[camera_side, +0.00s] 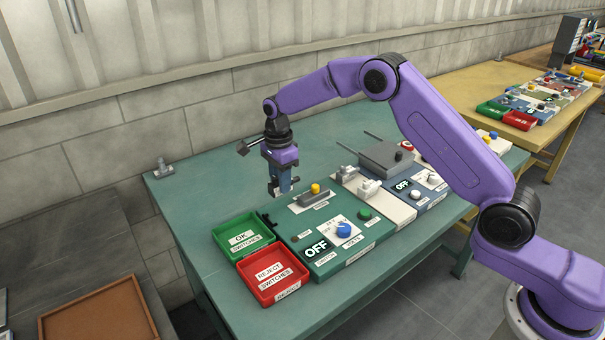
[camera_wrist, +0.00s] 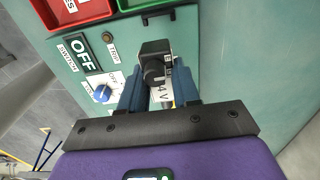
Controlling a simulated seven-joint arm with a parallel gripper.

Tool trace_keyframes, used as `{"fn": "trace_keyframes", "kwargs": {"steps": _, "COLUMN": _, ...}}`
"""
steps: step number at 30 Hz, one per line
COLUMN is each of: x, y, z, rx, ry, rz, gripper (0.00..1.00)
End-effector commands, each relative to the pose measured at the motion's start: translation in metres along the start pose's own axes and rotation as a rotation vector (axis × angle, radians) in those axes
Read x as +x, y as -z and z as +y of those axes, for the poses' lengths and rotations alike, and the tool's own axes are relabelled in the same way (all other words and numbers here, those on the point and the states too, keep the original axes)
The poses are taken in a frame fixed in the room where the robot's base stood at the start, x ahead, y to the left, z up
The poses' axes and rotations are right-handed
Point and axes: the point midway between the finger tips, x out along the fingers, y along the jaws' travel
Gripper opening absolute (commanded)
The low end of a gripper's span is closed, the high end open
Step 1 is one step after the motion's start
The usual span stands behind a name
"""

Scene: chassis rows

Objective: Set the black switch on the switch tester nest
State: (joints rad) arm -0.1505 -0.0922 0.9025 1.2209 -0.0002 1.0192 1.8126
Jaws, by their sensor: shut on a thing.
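My gripper (camera_side: 281,187) is shut on the black switch (camera_wrist: 153,60), which shows between the blue fingertips in the wrist view. In the side view the switch (camera_side: 273,188) is a small dark shape at the fingertips. It is held above the back edge of the green switch tester panel (camera_side: 301,268). A grey block with a yellow cap (camera_side: 315,188), seemingly the nest, lies to the right of the gripper in the side view. In the wrist view the switch and fingers hide most of that area. The panel's display (camera_side: 316,249) reads OFF, beside a blue knob (camera_side: 343,230).
A green OK tray (camera_side: 222,231) and a red REJECT tray (camera_side: 244,270) stand left of the panel. A small black fitting (camera_side: 267,218) sits by the panel's back edge. Other panels and a grey box (camera_side: 381,155) stand to the right. The table behind is clear.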

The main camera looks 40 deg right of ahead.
Motion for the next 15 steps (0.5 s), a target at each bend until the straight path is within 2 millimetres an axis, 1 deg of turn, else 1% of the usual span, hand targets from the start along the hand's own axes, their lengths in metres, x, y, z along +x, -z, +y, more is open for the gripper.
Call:
{"fn": "trace_keyframes", "kwargs": {"steps": 4, "x": 0.004, "y": -0.007, "z": -0.004, "rx": 0.001, "ry": 0.001, "rz": 0.0, "gripper": 0.0}}
{"fn": "trace_keyframes", "kwargs": {"steps": 8, "x": 0.008, "y": -0.007, "z": -0.004, "rx": 0.002, "ry": 0.0, "rz": 0.0, "gripper": 0.0}}
{"fn": "trace_keyframes", "kwargs": {"steps": 15, "x": 0.023, "y": -0.007, "z": -0.004, "rx": 0.001, "ry": 0.0, "rz": 0.0, "gripper": 0.0}}
